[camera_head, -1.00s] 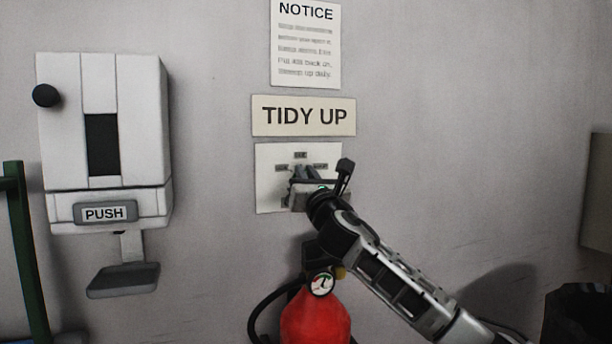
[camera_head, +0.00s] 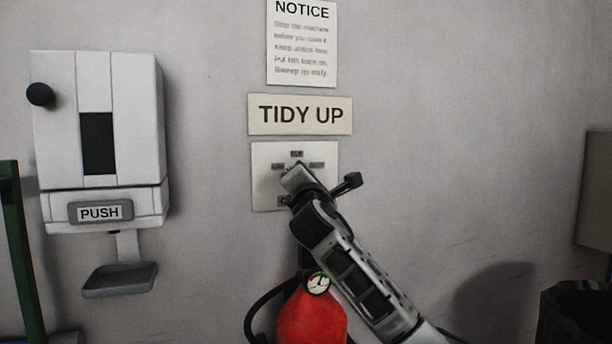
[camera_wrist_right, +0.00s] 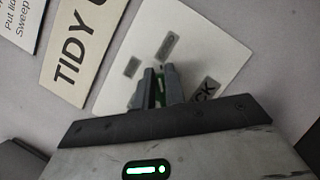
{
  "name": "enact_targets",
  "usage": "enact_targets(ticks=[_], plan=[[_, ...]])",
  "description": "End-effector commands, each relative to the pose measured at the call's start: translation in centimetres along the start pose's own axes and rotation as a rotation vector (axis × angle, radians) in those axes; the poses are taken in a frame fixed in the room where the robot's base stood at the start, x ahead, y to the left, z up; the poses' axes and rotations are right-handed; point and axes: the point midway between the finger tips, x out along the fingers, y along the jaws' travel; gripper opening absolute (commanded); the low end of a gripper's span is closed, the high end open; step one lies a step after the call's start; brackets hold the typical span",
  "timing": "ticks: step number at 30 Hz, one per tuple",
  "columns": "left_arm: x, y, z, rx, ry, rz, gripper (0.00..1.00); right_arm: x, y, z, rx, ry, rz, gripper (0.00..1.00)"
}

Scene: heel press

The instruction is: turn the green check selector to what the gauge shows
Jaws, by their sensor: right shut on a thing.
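The selector plate (camera_head: 264,188) is a pale panel with small dark labels on the wall under the TIDY UP sign. It also shows in the right wrist view (camera_wrist_right: 190,50), tilted. The green selector (camera_wrist_right: 156,92) shows only as a sliver between my right gripper's fingers (camera_wrist_right: 160,86), which are shut on it. In the head view my right gripper (camera_head: 292,172) covers the selector. The gauge (camera_head: 318,283) is a small round dial on top of the red extinguisher (camera_head: 312,318); its needle is too small to read surely. My left gripper is out of view.
A white dispenser (camera_head: 150,120) with a PUSH bar and a tray (camera_head: 120,281) hangs at left. A green post (camera_head: 22,260) stands at the left edge. A dark bin (camera_head: 575,318) is at lower right. Wall right of the plate is clear.

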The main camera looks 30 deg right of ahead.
Motion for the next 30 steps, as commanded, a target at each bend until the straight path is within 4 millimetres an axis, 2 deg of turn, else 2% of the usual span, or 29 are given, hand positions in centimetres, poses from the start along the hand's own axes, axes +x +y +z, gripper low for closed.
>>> enact_targets(ticks=[9,21,22,24,30], plan=[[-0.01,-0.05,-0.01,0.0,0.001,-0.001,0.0,-0.01,-0.17,-0.08,0.066,0.002,-0.029,0.0],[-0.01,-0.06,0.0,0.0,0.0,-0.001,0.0,-0.01,-0.19,-0.09,0.07,0.002,-0.031,0.0],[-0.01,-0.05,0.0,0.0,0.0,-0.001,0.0,-0.01,-0.19,-0.09,0.07,0.002,-0.031,0.2],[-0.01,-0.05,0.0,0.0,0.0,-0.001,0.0,0.0,-0.18,-0.09,0.07,0.002,-0.031,0.34],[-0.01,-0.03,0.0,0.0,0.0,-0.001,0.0,0.0,-0.15,-0.05,0.068,0.001,-0.029,0.34]])
